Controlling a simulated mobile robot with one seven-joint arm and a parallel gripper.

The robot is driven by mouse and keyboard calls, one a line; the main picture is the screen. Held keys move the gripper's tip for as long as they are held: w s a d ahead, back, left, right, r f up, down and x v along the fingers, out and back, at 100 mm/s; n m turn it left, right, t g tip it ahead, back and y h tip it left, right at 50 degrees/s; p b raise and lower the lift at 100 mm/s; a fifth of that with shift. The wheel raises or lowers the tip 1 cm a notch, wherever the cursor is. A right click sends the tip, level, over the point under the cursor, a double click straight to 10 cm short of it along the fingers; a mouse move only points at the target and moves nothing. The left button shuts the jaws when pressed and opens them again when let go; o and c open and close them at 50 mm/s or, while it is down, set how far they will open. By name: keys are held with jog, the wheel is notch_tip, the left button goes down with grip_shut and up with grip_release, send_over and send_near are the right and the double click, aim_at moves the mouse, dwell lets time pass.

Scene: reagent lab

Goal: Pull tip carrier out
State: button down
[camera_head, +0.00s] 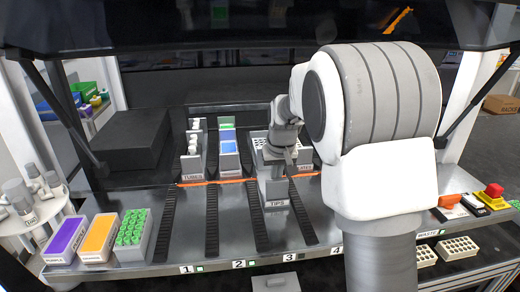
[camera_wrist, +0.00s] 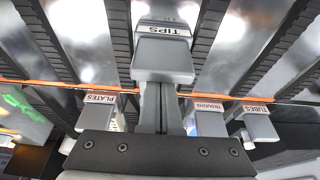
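The tip carrier (camera_head: 276,197) is a grey block labelled TIPS on the deck between slots 2 and 3. Its front end stands forward of the orange line, nearer than the other carriers. In the wrist view its labelled end (camera_wrist: 163,62) is close and central. My gripper (camera_head: 279,152) is at this end, pointing down. In the wrist view my gripper's fingers (camera_wrist: 161,88) are close together and meet the carrier end; they look shut on it. The fingertips and the exact contact are hidden behind the grey block.
The tubes carrier (camera_head: 192,167), troughs carrier (camera_head: 230,165) and plates carrier (camera_head: 304,160) stand behind the orange line (camera_head: 205,183). Purple (camera_head: 67,238), orange (camera_head: 99,238) and green (camera_head: 133,232) racks sit front left. A red button (camera_head: 494,190) is at right. Deck tracks in front are clear.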

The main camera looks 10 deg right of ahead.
jog(key=s+b, duration=0.3)
jog(key=s, duration=1.1)
jog(key=shift+s, duration=0.2)
jog(key=shift+w+r, duration=0.1)
jog(key=shift+w, duration=0.65)
notch_tip(320, 180, up, 5)
jog(key=p, duration=0.4)
jog(key=shift+s, duration=0.1)
jog(key=s+r+t, duration=0.1)
jog(key=s+r, duration=0.1)
jog(key=s, duration=0.7)
jog(key=s+r+t, duration=0.1)
jog(key=s+r, duration=0.1)
jog(key=s, duration=0.7)
jog(key=shift+s+r, duration=0.3)
jog(key=shift+s, duration=0.1)
